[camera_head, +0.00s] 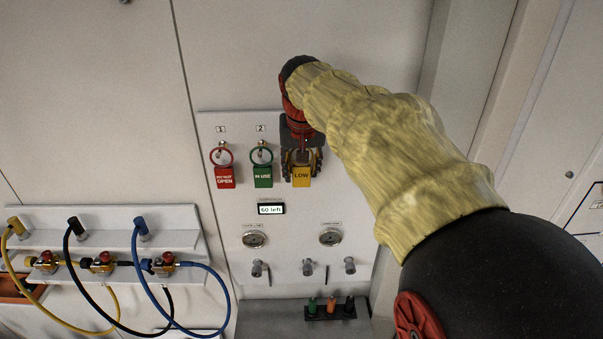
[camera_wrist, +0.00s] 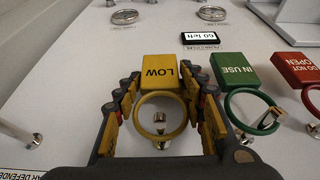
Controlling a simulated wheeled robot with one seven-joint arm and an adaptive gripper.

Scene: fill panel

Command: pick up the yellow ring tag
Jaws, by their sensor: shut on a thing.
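The yellow ring tag (camera_head: 301,176), marked LOW, is at the upper right of the panel in the head view. In the wrist view the yellow ring tag (camera_wrist: 160,73) shows its block and its ring, with a metal peg inside the ring. My gripper (camera_head: 302,160) is at the tag, and in the wrist view my gripper (camera_wrist: 160,112) has its fingers on both sides of the ring, shut on it. The tag's ring is still around the peg in the picture; I cannot tell whether it touches the peg.
A green IN USE tag (camera_head: 262,176) and a red DO NOT OPEN tag (camera_head: 225,177) hang on pegs to the left. Below are a small display (camera_head: 271,209), two gauges and several knobs. Hoses (camera_head: 100,290) loop at lower left. A grey ledge (camera_head: 280,316) is below.

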